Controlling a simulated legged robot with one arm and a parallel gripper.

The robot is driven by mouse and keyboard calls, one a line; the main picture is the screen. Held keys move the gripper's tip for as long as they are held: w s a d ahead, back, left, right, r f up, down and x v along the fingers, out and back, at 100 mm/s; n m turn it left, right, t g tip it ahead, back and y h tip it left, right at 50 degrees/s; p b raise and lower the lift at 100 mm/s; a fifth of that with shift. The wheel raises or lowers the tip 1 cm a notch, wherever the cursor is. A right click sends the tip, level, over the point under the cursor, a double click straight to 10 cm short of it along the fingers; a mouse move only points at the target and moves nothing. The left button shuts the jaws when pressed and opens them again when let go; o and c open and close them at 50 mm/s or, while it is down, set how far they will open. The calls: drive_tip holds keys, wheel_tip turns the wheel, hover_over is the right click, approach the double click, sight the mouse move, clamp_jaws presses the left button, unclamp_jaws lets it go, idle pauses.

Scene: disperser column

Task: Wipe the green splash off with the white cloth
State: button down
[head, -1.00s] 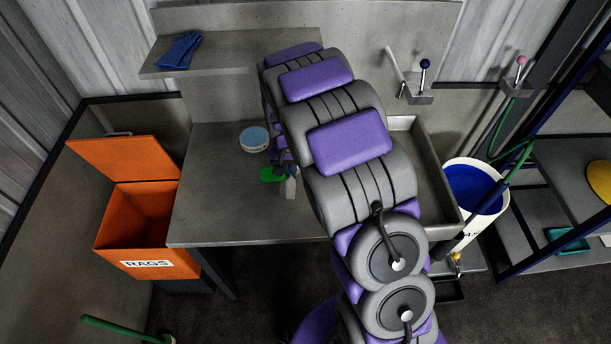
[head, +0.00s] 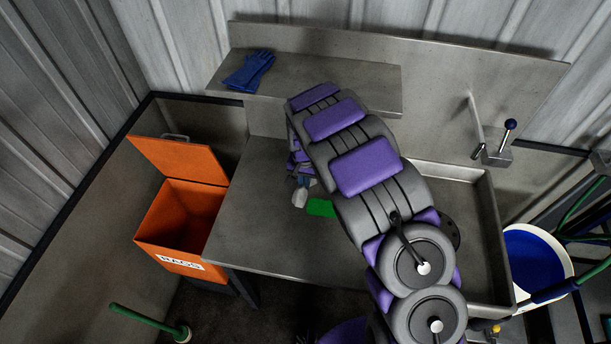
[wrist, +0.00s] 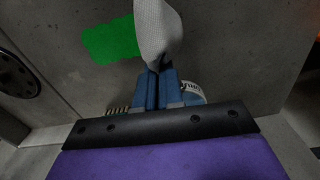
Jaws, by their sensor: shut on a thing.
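The green splash (head: 321,208) lies on the grey worktop, just right of the white cloth (head: 299,198) in the head view. The splash (wrist: 110,41) is left of the cloth (wrist: 158,32) in the wrist view, with a gap or near-contact between their edges. My gripper (wrist: 158,78) has its blue fingers shut on the cloth's gathered end, and the cloth hangs out beyond the tips. In the head view my gripper (head: 304,181) is small and partly hidden by my arm. I cannot tell whether the cloth touches the worktop.
An open orange rags bin (head: 182,225) stands left of the worktop (head: 270,245). Blue gloves (head: 249,72) lie on the shelf above. The sink (head: 480,230) and blue-lined bucket (head: 535,257) are at right. A white-labelled round object (wrist: 193,91) shows partly behind my gripper.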

hover_over(304, 199)
drive_tip(key=shift+a+f+b, duration=0.1)
drive_tip(key=shift+f+b, duration=0.25)
drive_tip(key=shift+f, duration=2.3)
drive_tip(key=c, duration=1.6)
unclamp_jaws()
drive_tip(key=o, duration=1.3)
drive_tip(key=shift+f, duration=0.1)
drive_tip(key=shift+f, duration=0.95)
drive_tip(key=shift+c, duration=0.6)
drive_tip(key=c, duration=1.4)
